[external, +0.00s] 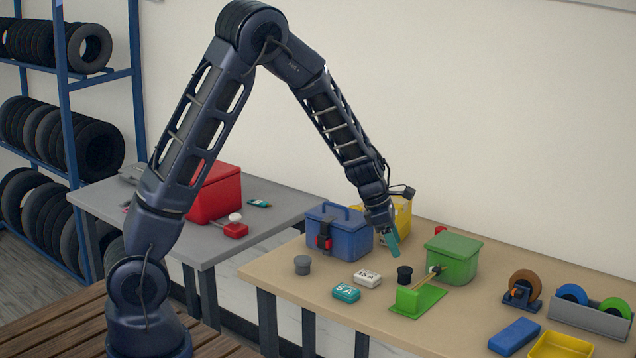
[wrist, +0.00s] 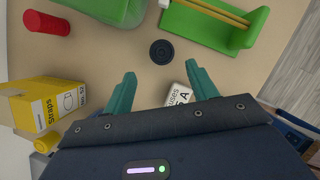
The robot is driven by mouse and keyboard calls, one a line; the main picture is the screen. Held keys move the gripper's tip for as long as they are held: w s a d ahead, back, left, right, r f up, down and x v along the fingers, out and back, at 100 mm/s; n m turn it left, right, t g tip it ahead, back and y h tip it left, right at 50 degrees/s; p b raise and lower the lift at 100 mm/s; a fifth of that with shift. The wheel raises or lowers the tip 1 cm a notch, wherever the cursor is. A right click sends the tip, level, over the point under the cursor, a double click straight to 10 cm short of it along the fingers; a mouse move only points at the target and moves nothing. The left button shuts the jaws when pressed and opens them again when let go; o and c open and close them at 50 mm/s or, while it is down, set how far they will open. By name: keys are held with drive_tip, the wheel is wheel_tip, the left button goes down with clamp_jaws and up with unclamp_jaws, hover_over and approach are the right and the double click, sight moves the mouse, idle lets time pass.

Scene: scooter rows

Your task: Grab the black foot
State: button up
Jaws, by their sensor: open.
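The black foot (external: 404,274) is a small round black piece standing on the tan table, between the white fuse box and the green stand. In the wrist view the black foot (wrist: 162,52) shows from above as a ribbed disc, ahead of my fingertips and roughly midway between them. My gripper (external: 393,246) has teal fingers and hangs above the table, up and slightly left of the foot in the external view. In the wrist view my gripper (wrist: 160,75) is open and nothing is between its fingers.
A green stand (external: 418,300) and green box (external: 453,258) flank the foot on the right. A white fuse box (external: 367,279), teal box (external: 346,293) and grey knob (external: 302,265) lie left. A red cylinder (wrist: 47,23) and yellow straps carton (wrist: 45,103) are nearby.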

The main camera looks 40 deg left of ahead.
sight(404, 269)
drive_tip(key=shift+x, duration=4.75)
drive_tip(key=shift+s, duration=0.15)
drive_tip(key=c, duration=1.1)
